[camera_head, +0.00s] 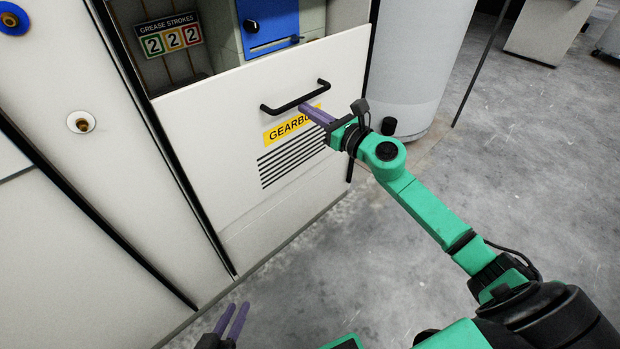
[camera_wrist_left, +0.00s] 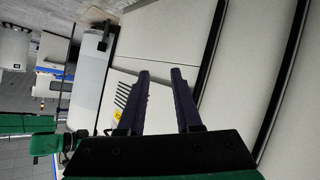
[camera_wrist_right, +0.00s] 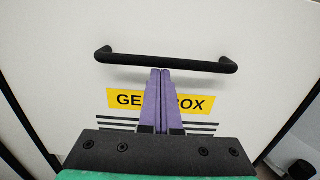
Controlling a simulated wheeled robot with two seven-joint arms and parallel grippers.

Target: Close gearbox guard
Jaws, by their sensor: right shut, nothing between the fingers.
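The gearbox guard (camera_head: 235,110) is a white panel with a black bar handle (camera_head: 296,97), a yellow label (camera_head: 285,129) and dark louvre slots. An opening shows above its top edge. My right gripper (camera_head: 304,108) is shut and empty, its fingertips at the handle's lower side, over the label. In the right wrist view the closed fingers (camera_wrist_right: 160,73) cover the label's middle and end just under the handle (camera_wrist_right: 165,59); I cannot tell whether they touch. My left gripper (camera_head: 238,309) is open and empty, low in front of the machine. Its spread fingers also show in the left wrist view (camera_wrist_left: 161,75).
Above the guard are a grease strokes counter (camera_head: 172,41) and a blue-fronted unit (camera_head: 270,22). A pale cylindrical drum (camera_head: 415,70) stands right of the guard. White cabinet panels (camera_head: 80,220) lie to the left. The grey floor at right is open.

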